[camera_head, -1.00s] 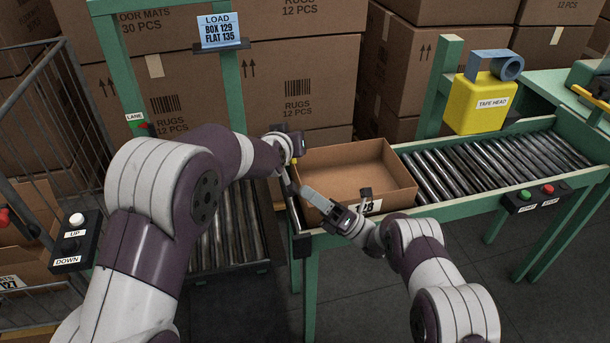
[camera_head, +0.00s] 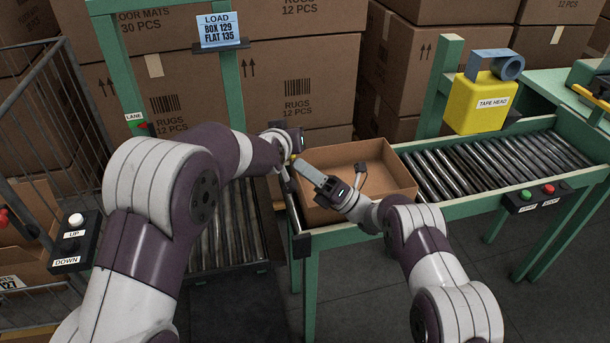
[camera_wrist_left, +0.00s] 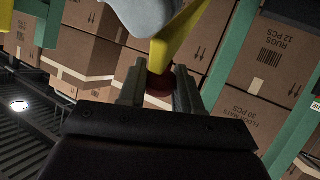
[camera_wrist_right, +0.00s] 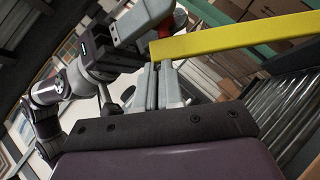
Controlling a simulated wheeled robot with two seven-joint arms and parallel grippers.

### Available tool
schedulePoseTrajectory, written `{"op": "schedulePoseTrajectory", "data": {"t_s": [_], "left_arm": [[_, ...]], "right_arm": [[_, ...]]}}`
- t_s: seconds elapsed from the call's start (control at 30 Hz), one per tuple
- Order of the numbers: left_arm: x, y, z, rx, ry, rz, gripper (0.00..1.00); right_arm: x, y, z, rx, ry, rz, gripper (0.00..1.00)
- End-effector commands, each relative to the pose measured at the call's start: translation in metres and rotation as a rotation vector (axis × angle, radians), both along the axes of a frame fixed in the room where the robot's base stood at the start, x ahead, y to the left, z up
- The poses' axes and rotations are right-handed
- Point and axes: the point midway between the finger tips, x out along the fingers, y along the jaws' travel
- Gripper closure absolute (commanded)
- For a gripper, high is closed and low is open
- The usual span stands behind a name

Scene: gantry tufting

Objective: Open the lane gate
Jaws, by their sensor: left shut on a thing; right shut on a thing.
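The lane gate shows as a yellow bar (camera_wrist_right: 230,40) running across the right wrist view; only a small yellow piece (camera_head: 293,159) of it shows between my grippers in the head view. A red knob (camera_wrist_left: 158,83) sits by the yellow part, between the fingers of my left gripper (camera_wrist_left: 158,90), which is shut on it. In the head view my left gripper (camera_head: 289,145) is at the conveyor's left end. My right gripper (camera_head: 300,166) is beside it, its fingers (camera_wrist_right: 162,75) nearly together at the yellow bar's end. They seem shut on the bar; the contact is partly hidden.
An open, empty cardboard box (camera_head: 345,165) stands on the roller conveyor (camera_head: 490,160), close behind my right gripper. A lower roller lane (camera_head: 228,235) lies left, under my left arm. A yellow tape head (camera_head: 485,100) stands at right; stacked cartons (camera_head: 290,65) fill the back.

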Motion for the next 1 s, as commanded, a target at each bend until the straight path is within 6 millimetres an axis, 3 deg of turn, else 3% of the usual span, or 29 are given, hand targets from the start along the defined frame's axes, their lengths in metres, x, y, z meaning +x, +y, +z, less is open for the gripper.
{"op": "schedulePoseTrajectory", "data": {"t_s": [0.03, 0.17, 0.2, 0.27, 0.53, 0.63, 1.0], "left_arm": [[-0.005, -0.004, -0.014, 0.005, 0.035, -0.010, 1.00], [-0.006, -0.004, -0.017, 0.006, 0.041, -0.011, 1.00], [-0.007, -0.005, -0.017, 0.006, 0.042, -0.012, 0.60], [-0.006, -0.004, -0.017, 0.006, 0.042, -0.012, 0.46], [-0.005, -0.003, -0.011, 0.004, 0.029, -0.008, 0.46], [-0.014, -0.002, -0.005, 0.004, 0.027, -0.008, 0.46], [-0.095, 0.007, 0.034, 0.005, 0.030, -0.010, 0.46]], "right_arm": [[0.002, 0.001, 0.007, 0.005, -0.014, -0.005, 1.00], [0.003, 0.001, 0.009, 0.006, -0.019, -0.005, 1.00], [0.003, 0.001, 0.010, 0.006, -0.020, -0.005, 1.00], [0.003, 0.001, 0.010, 0.006, -0.022, -0.005, 1.00], [0.002, 0.001, 0.006, 0.003, -0.014, -0.003, 1.00], [0.002, 0.001, 0.006, 0.003, -0.012, -0.003, 1.00], [0.001, 0.001, 0.005, 0.003, -0.012, -0.002, 1.00]]}}
